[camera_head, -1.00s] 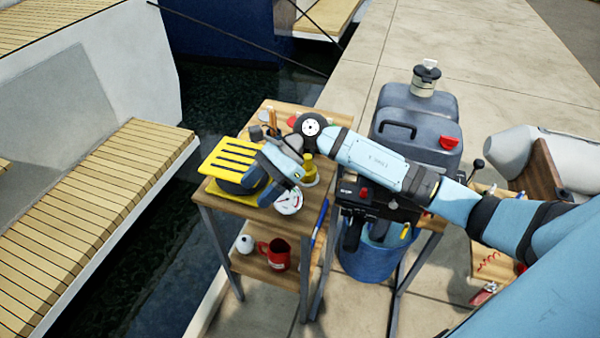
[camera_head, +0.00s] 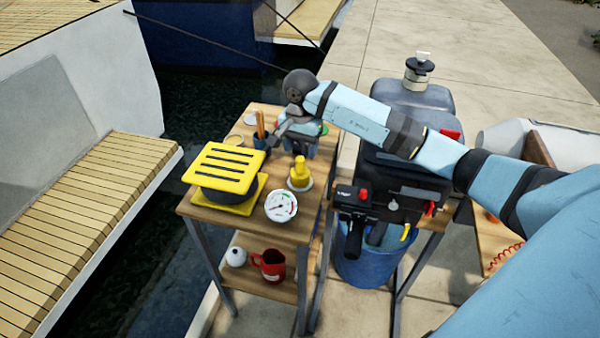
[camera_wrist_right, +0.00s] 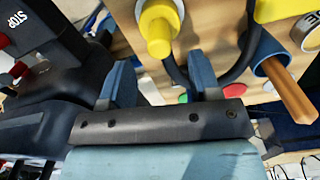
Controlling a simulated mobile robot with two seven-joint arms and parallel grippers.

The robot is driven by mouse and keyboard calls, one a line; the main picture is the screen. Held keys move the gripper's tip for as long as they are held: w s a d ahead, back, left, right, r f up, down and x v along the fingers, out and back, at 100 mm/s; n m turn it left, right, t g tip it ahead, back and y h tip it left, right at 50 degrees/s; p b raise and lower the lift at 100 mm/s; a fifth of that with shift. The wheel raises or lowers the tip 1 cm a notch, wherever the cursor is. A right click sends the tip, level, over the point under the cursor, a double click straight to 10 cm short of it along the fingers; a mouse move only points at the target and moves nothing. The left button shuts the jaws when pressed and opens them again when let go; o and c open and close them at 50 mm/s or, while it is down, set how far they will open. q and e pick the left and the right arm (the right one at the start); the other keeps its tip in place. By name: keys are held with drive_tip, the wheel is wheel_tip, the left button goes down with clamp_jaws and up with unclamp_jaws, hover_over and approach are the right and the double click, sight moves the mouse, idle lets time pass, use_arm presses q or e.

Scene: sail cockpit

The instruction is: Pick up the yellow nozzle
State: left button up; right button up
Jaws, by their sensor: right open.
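The yellow nozzle (camera_head: 300,172) stands upright on a pale round base on the top of the small wooden table (camera_head: 205,215). It also shows in the right wrist view (camera_wrist_right: 159,30), at the top, ahead of the fingers. My right gripper (camera_head: 288,133) is just behind the nozzle in the head view, over the table's far part. In the right wrist view, its two blue fingers (camera_wrist_right: 163,82) are apart with nothing held between them. The nozzle is clear of the fingers. My left gripper is in neither view.
A yellow slatted object (camera_head: 225,168) stands left of the nozzle, and a round white gauge (camera_head: 281,206) in front. A blue cup with a wooden handle (camera_head: 261,136) is behind. Right of the table is a black device (camera_head: 385,200) over a blue bucket (camera_head: 370,265).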

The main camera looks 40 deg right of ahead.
sight(300, 159)
drive_tip(key=f, duration=0.4)
drive_tip(key=shift+s+a+f, duration=0.1)
drive_tip(key=shift+s+a, duration=0.1)
drive_tip(key=shift+a, duration=0.1)
drive_tip(key=shift+f, duration=0.65)
drive_tip(key=c, duration=1)
drive_tip(key=shift+r, duration=0.1)
